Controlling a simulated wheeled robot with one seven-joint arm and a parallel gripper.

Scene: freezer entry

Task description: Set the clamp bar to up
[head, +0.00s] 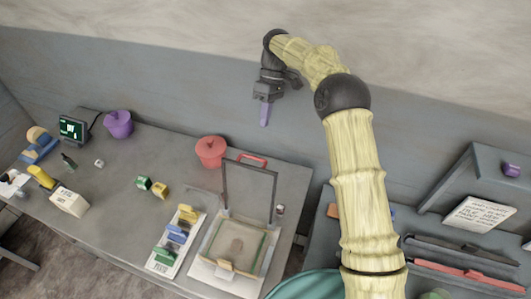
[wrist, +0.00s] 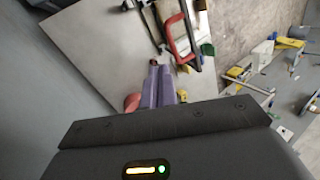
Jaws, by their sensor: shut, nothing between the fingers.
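The clamp bar appears to be the dark rectangular frame (head: 275,190) with a red handle (head: 252,159) at its top edge. In the head view it stands raised at the back of a light tray-like base (head: 225,280). The red handle also shows in the wrist view (wrist: 181,42), just beyond the fingertips. My gripper (head: 264,122) is above the table and behind the frame, apart from it, with its purple fingers pointing down. The fingers (wrist: 159,70) are together and empty.
A tray of coloured blocks (head: 162,262) lies left of the base. A purple pot (head: 118,124) and a small monitor (head: 73,129) stand farther left. A shelf unit (head: 470,185) is at right.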

